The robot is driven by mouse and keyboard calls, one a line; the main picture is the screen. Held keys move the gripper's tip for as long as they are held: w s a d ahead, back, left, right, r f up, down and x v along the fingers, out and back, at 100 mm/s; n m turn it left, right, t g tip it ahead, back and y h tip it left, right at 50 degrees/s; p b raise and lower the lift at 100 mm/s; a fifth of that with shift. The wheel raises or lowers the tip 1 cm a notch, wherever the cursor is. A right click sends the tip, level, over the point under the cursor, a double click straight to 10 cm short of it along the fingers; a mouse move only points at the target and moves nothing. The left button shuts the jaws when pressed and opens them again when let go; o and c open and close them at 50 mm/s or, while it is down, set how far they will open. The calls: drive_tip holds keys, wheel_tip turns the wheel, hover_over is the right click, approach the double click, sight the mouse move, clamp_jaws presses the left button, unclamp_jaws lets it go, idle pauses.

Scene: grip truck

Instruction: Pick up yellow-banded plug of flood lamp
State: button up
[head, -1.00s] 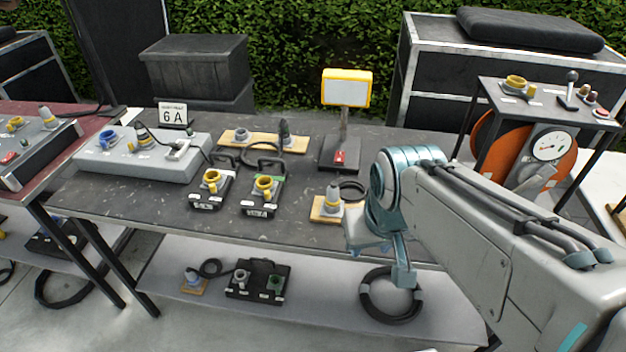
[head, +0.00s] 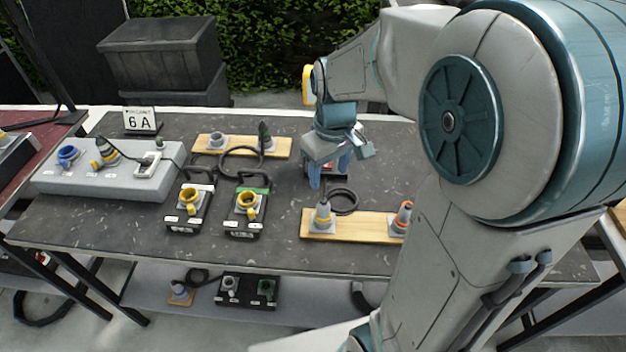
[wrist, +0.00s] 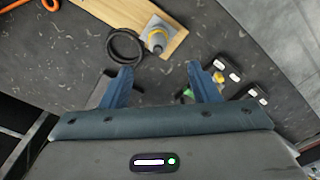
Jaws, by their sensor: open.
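The yellow-banded plug (head: 323,218) is grey and stands upright on the left end of a wooden board (head: 363,227) near the table's front. A black cable coil (head: 346,201) lies just behind it. My gripper (head: 329,175) is open and empty, above the table and behind the plug in the head view. In the wrist view the plug (wrist: 156,39) lies beyond my open fingertips (wrist: 159,70), roughly centred between them and apart from both.
An orange-banded plug (head: 403,216) stands on the board's right end, close to my arm. Two black boxes with yellow sockets, the left box (head: 189,205) and right box (head: 246,209), stand left of the board. Another board (head: 240,146) with plugs lies behind them.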

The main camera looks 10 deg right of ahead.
sight(324, 200)
drive_tip(key=shift+n, duration=0.5)
drive_tip(key=f, duration=0.3)
drive_tip(key=w+f, duration=0.1)
drive_tip(key=f, duration=0.2)
drive_tip(key=w+f+p, duration=0.1)
drive_tip(key=f, duration=0.2)
drive_tip(key=shift+w+f, duration=0.1)
drive_tip(key=shift+a+f+p, duration=0.2)
drive_tip(key=shift+f+p, duration=0.4)
drive_tip(key=shift+f, duration=2.15)
drive_tip(key=c, duration=1.1)
